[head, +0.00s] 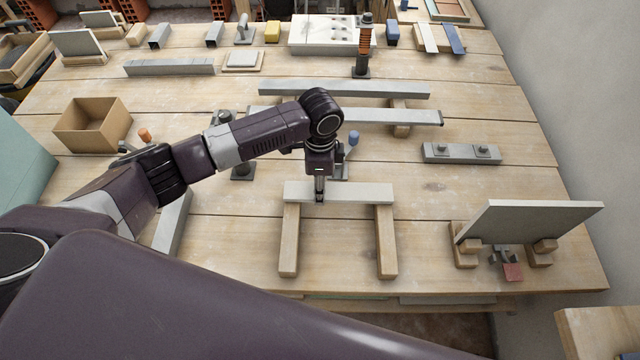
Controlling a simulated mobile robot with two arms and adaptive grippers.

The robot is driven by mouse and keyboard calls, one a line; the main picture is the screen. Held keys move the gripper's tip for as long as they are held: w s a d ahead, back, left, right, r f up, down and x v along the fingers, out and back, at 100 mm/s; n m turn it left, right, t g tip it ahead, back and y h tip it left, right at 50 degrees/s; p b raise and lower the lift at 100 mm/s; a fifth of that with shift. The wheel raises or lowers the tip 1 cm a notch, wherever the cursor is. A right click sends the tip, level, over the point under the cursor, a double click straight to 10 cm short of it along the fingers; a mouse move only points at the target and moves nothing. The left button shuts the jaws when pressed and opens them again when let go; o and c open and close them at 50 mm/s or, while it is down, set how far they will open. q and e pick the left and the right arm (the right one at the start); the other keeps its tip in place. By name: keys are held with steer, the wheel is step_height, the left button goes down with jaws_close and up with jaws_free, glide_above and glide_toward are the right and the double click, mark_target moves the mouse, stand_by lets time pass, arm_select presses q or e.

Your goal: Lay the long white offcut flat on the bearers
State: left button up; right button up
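The long white offcut (358,192) lies across the far ends of two wooden bearers. It looks flat and roughly square to them. The left bearer (289,243) and the right bearer (386,243) run toward me, side by side with a gap between. My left gripper (319,193) points straight down at the offcut, left of its middle. Its fingers show nearly edge-on and reach the offcut's near edge. Whether they are closed on it cannot be seen. My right gripper is out of view.
Behind the offcut are a blue-knobbed clamp (353,140) and long grey strips (345,88). A cardboard box (93,127) stands at left. A grey slab (530,221) leans on wooden blocks at right. Bare tabletop (440,235) lies right of the bearers.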

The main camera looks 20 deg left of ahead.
arm_select(q)
steer(key=shift+f, duration=0.15)
steer(key=o, duration=1.3)
step_height(320, 180, up, 13)
steer(key=shift+b, duration=0.95)
steer(key=shift+s+f, duration=0.1)
